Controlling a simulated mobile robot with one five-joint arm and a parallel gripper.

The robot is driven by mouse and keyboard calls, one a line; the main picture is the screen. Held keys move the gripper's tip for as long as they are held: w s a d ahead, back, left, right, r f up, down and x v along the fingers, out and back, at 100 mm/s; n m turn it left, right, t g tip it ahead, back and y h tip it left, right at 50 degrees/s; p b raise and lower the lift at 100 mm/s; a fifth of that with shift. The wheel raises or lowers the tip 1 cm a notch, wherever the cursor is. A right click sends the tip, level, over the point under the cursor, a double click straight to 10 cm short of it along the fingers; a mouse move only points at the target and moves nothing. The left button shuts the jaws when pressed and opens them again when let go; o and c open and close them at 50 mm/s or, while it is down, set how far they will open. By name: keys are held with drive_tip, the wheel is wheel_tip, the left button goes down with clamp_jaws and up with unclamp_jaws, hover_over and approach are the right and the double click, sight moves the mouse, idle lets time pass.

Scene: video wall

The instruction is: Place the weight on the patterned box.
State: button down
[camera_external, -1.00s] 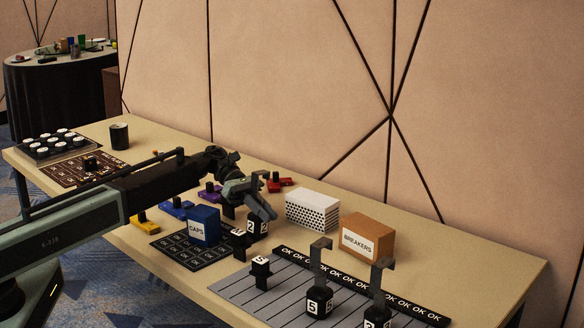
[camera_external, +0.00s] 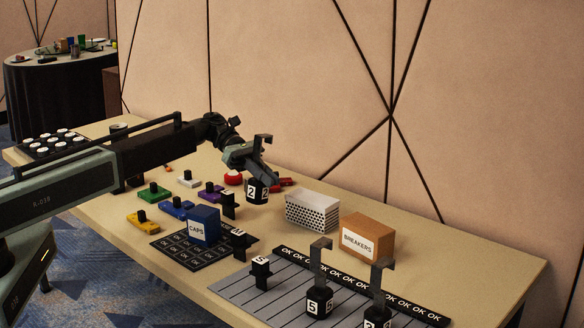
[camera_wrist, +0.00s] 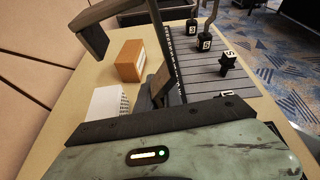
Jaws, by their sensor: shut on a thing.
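The weight, a black block marked 2 (camera_external: 257,191) with a tall hooked handle, hangs in my gripper (camera_external: 262,174), which is shut on its handle. It looks upright and raised above the table. In the wrist view part of the dark hook (camera_wrist: 90,36) shows large and close at the upper left, while the block is hidden. The patterned box (camera_external: 312,211) is white with black dots and stands on the table to the right of the weight and lower in the outside view. It also shows in the wrist view (camera_wrist: 107,102), left of my gripper. Nothing is on its top.
An orange-brown BREAKERS box (camera_external: 367,237) stands right of the patterned box. Other hooked weights (camera_external: 319,301) stand on the grey striped mat (camera_external: 285,297) in front. A blue CAPS box (camera_external: 204,225) and several coloured pieces lie to the left.

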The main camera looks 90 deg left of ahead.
drive_tip(key=shift+w+a+r+n+t+y+p, duration=0.15)
drive_tip(key=shift+w+n+t+y+p, duration=0.05)
drive_tip(key=shift+n+t+y, duration=0.3)
drive_tip(key=shift+w+a+r+n+t+y+p, duration=0.1)
drive_tip(key=shift+w+n+t+y+p, duration=0.1)
drive_tip(key=shift+n+t+y, duration=0.3)
drive_tip(key=n+t+y+b, duration=0.1)
drive_tip(key=y+b, duration=0.1)
drive_tip(key=b, duration=0.1)
hover_over(322, 199)
wheel_tip(322, 199, down, 3)
drive_tip(key=shift+a+r, duration=0.1)
drive_tip(key=shift+r, duration=0.3)
drive_tip(key=shift+f, duration=0.15)
drive_tip(key=c, duration=1.5)
unclamp_jaws()
